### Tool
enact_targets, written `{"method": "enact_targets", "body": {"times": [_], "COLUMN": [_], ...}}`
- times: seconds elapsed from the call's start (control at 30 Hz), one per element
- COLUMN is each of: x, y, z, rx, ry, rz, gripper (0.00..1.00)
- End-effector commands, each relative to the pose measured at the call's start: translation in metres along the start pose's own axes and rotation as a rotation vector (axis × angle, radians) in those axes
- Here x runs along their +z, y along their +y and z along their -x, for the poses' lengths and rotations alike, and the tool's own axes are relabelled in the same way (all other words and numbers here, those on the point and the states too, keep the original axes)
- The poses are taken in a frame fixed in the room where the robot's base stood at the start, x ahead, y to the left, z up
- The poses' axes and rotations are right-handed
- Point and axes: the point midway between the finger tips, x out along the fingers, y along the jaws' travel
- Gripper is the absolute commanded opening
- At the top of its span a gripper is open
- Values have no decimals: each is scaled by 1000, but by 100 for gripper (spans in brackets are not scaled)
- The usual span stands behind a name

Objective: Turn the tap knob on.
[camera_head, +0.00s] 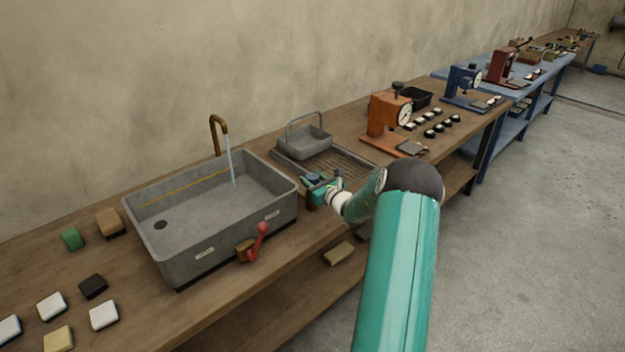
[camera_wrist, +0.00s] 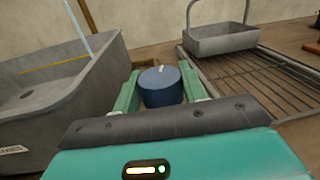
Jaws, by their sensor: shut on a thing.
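The blue round tap knob (camera_wrist: 161,92), with a short white mark on top, stands between the sink and the drying rack. My gripper (camera_wrist: 160,86) is shut on it, with one green finger on each side. In the head view my gripper (camera_head: 322,186) is at the sink's right end, and it partly hides the knob. The brass tap (camera_head: 215,130) curves over the grey sink (camera_head: 190,262). A thin pale-blue stream (camera_head: 230,165) runs from its spout down into the basin.
A red lever (camera_head: 258,242) sticks out at the sink's front. A grey wire-handled basket (camera_head: 304,143) stands on the ribbed rack (camera_head: 350,163) to the right. Blocks and sponges lie left of the sink. An orange press (camera_head: 384,120) stands farther right along the bench.

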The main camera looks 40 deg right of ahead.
Motion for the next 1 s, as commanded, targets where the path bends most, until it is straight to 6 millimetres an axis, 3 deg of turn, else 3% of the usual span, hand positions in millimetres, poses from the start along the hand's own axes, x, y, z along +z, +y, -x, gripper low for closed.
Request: {"method": "enact_targets", "body": {"times": [0.4, 0.87, 0.9, 1.0], "x": [0, 0, 0, 0], "y": [1, 0, 0, 0], "z": [0, 0, 0, 0], "rx": [-192, -212, -212, -212], "ry": [11, 12, 12, 12], "rz": [0, 1, 1, 1], "gripper": [19, 19, 46, 63]}}
